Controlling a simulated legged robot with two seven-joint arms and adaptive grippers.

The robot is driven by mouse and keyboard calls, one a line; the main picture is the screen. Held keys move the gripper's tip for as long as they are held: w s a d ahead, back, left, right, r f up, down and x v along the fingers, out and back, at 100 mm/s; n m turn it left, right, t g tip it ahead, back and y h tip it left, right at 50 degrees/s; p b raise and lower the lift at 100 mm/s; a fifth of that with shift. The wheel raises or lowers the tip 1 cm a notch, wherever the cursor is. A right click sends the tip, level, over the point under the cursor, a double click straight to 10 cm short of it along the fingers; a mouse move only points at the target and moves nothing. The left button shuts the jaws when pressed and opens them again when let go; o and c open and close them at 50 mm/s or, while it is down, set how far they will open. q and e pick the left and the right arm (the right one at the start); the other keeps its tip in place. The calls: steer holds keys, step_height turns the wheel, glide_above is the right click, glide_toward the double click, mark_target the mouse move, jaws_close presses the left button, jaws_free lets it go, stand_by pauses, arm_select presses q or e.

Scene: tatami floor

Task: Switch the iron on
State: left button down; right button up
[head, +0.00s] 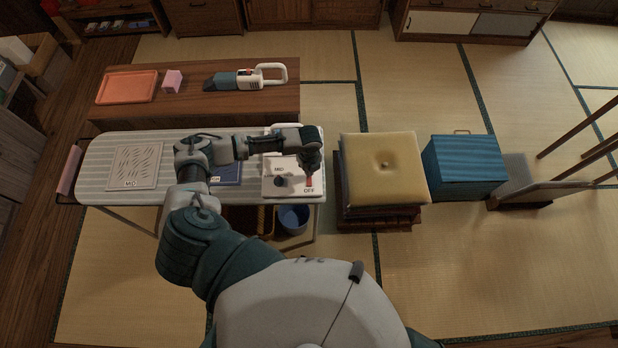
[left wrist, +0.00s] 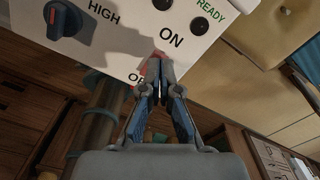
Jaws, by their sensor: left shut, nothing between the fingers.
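A white control panel (head: 279,187) sits at the right end of the striped ironing board (head: 104,150). It also shows in the left wrist view (left wrist: 133,50), with a dark dial (left wrist: 64,20) and the labels HIGH, ON and READY. A red switch (head: 309,181) shows by the OFF label, just below my left gripper (head: 310,170). In the left wrist view the shut, empty fingertips (left wrist: 160,66) are over the red part, between ON and the partly hidden OFF label. I cannot tell whether they touch it. My right gripper is not in view.
A low wooden table (head: 190,103) behind the board holds an orange tray (head: 127,87), a pink block (head: 172,81) and a handheld vacuum (head: 245,79). Stacked cushions (head: 385,170) and a blue box (head: 464,166) stand to the right. A blue bucket (head: 294,219) is below the board.

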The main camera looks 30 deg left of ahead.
arm_select(q)
steer(key=shift+r+p, duration=1.3)
steer(key=shift+r, duration=0.3)
steer(key=shift+r+p, duration=0.3)
steer(key=shift+r, duration=0.55)
